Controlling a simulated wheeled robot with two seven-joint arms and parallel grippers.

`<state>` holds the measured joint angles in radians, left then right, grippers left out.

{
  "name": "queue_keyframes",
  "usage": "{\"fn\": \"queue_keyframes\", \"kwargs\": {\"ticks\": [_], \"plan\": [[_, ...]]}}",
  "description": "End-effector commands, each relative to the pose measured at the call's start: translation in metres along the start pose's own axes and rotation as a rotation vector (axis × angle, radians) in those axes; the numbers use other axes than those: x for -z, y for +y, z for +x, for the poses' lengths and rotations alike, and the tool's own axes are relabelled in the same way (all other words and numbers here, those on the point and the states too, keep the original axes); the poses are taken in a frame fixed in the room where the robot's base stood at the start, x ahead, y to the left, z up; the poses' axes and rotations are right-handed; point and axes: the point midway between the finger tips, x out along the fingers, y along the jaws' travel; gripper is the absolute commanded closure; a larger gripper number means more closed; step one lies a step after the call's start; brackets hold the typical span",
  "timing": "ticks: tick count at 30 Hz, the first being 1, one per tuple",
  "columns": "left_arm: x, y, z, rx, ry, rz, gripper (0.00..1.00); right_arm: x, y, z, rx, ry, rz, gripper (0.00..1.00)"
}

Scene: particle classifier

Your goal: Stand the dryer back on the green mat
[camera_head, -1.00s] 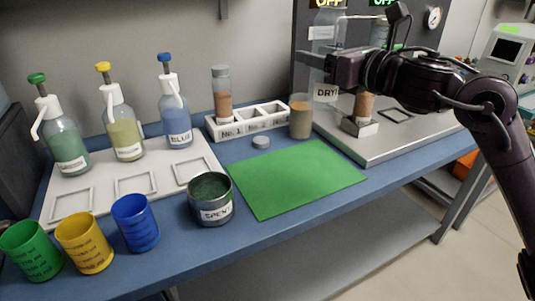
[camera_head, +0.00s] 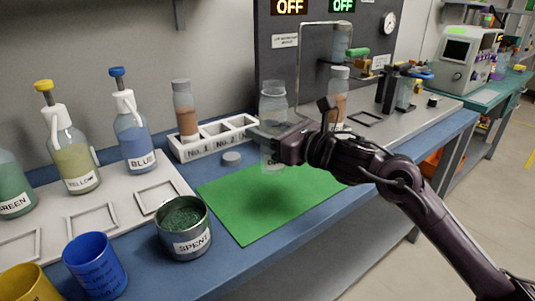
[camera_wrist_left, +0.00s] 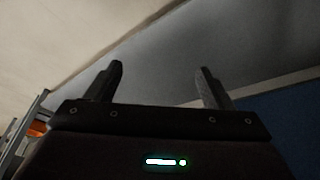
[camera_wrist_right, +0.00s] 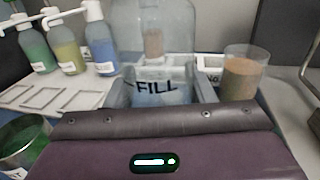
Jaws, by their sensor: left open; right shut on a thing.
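The dryer, a clear bottle (camera_head: 273,100) with a partly hidden label, is upright in the head view, over the far part of the green mat (camera_head: 240,220). A shadow lies on the mat below it. My right gripper (camera_head: 277,150) is shut on its lower part. In the right wrist view the clear bottle (camera_wrist_right: 155,35) stands between the fingers, with "FILL" lettering on it. Whether its base touches the mat is hard to tell. My left gripper (camera_wrist_left: 160,85) is open and empty in the left wrist view, away from the dryer.
A SPENT tin (camera_head: 184,228) stands left of the mat. A white rack (camera_head: 215,138) and a grey cap (camera_head: 232,158) are behind it. A beaker of brown grains (camera_wrist_right: 243,75) stands close behind the dryer. The mat's near part is clear.

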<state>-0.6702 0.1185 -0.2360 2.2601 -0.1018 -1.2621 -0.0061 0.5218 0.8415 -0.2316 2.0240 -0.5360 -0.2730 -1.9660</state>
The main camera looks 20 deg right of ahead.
Motion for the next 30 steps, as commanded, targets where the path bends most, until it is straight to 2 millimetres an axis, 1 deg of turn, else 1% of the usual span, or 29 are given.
{"fn": "queue_keyframes", "kwargs": {"ticks": [1, 5, 12, 19, 25, 26, 30], "plan": [[0.000, 0.001, 0.001, -0.002, 0.005, 0.002, 0.25, 0.004, 0.000, 0.000, 0.000, -0.001, 0.002, 0.83], [0.002, 0.002, 0.002, -0.004, 0.017, 0.005, 0.25, 0.011, 0.000, 0.000, 0.001, -0.002, 0.001, 0.83], [0.006, 0.008, 0.006, -0.015, 0.059, 0.016, 0.25, 0.044, 0.000, 0.000, 0.001, 0.000, 0.003, 0.83], [0.007, 0.008, 0.005, -0.016, 0.064, 0.017, 0.25, 0.044, 0.000, 0.000, 0.001, -0.002, 0.000, 0.83], [0.010, 0.010, 0.009, -0.020, 0.088, 0.022, 0.25, 0.049, 0.000, 0.000, 0.001, -0.002, -0.001, 0.83], [0.012, 0.011, 0.008, -0.021, 0.095, 0.024, 0.25, 0.048, 0.000, 0.000, 0.001, -0.001, 0.000, 0.48], [0.012, 0.012, 0.005, -0.023, 0.099, 0.024, 0.25, 0.048, 0.000, 0.000, 0.001, 0.000, 0.000, 0.30]]}}
